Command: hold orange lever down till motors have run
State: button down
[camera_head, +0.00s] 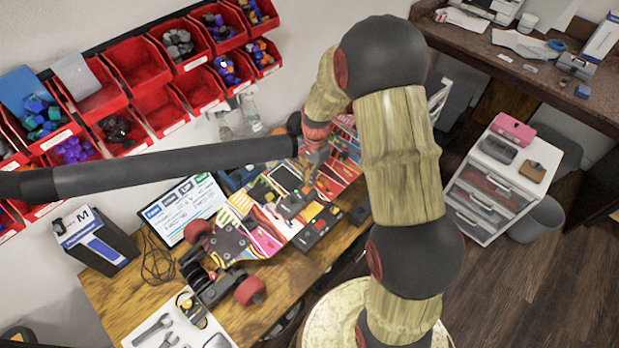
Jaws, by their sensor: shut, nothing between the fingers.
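My gripper (309,183) points down over the colourful board (268,240) on the wooden table, and its fingers look closed with nothing held. Small dark modules sit on the board below and beside the fingertips. One dark module (318,229) with red and yellow parts lies just in front of my gripper. I cannot make out the orange lever for certain; my gripper may hide it. Whether the fingertips touch anything is too small to tell. Black motor parts and red wheels (250,291) are at the board's near left end; I cannot tell if they turn.
A lit screen (186,208) stands behind the board. A box (97,243) and a tool tray (178,322) are at left on the wooden table (125,300). Red bins (136,62) hang on the wall. A drawer unit (497,190) stands at right.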

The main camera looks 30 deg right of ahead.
jog(key=shift+d+f+g+y+p, duration=0.25)
jog(key=shift+f+g+y+p, duration=0.15)
jog(key=shift+y, duration=0.5)
jog(key=shift+f, duration=0.1)
jog(key=shift+s+a+f, duration=0.1)
jog(key=shift+s+f, duration=0.1)
jog(key=shift+s, duration=0.15)
dwell(1.4)
jog(key=shift+a+r, duration=0.1)
jog(key=shift+a, duration=0.05)
dwell(0.8)
jog(key=shift+s+a+r+p, duration=0.25)
jog(key=shift+a+p, duration=0.05)
jog(key=shift+a, duration=0.3)
jog(key=p+v, duration=0.3)
jog(key=v, duration=1.1)
jog(key=shift+w+r+p, duration=0.3)
jog(key=shift+p, duration=0.05)
jog(key=shift+d, duration=0.15)
dwell(0.7)
